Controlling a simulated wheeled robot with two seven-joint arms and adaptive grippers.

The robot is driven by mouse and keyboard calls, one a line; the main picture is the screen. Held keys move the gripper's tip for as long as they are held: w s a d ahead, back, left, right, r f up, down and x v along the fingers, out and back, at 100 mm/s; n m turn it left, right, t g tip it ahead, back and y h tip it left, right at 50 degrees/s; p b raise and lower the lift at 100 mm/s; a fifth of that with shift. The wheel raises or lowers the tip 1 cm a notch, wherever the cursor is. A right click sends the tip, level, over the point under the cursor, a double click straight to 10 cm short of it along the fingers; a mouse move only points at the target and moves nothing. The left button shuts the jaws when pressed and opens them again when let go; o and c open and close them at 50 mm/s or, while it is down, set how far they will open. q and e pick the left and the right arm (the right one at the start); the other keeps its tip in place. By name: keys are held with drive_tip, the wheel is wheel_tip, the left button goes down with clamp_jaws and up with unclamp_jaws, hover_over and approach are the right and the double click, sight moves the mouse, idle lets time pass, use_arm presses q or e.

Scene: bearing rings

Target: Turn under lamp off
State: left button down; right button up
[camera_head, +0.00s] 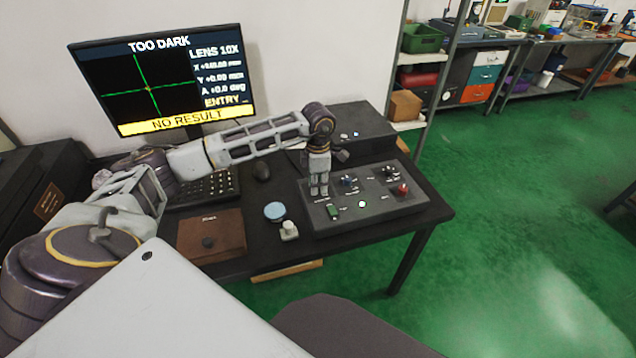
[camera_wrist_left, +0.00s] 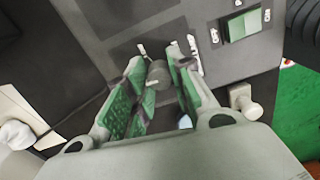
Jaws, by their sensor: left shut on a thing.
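The grey control panel (camera_head: 375,210) lies on the dark table and carries several knobs and switches. My left gripper (camera_head: 319,192) points down at the panel's left part. In the left wrist view, my left gripper's green-padded fingers (camera_wrist_left: 160,88) are shut on a small grey knob (camera_wrist_left: 157,73), with a white mark on the panel beside it. The knob is hidden behind the fingers in the head view, and its label cannot be read. A green switch (camera_head: 332,210) sits in front of the gripper; it also shows in the wrist view (camera_wrist_left: 243,26). My right gripper is not in view.
The monitor (camera_head: 165,80) reads "TOO DARK" and "NO RESULT". Dark knobs (camera_head: 347,181) and a red button (camera_head: 402,190) stand right of my gripper. A brown box (camera_head: 211,232), a blue-topped disc (camera_head: 275,211) and a small white part (camera_head: 289,230) lie left of the panel.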

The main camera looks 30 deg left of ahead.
use_arm(q)
drive_tip(key=shift+n, duration=0.7)
drive_tip(key=c, duration=1.2)
unclamp_jaws()
drive_tip(key=shift+r, duration=0.2)
wheel_tip(320, 180, up, 12)
drive_tip(key=shift+f, duration=0.15)
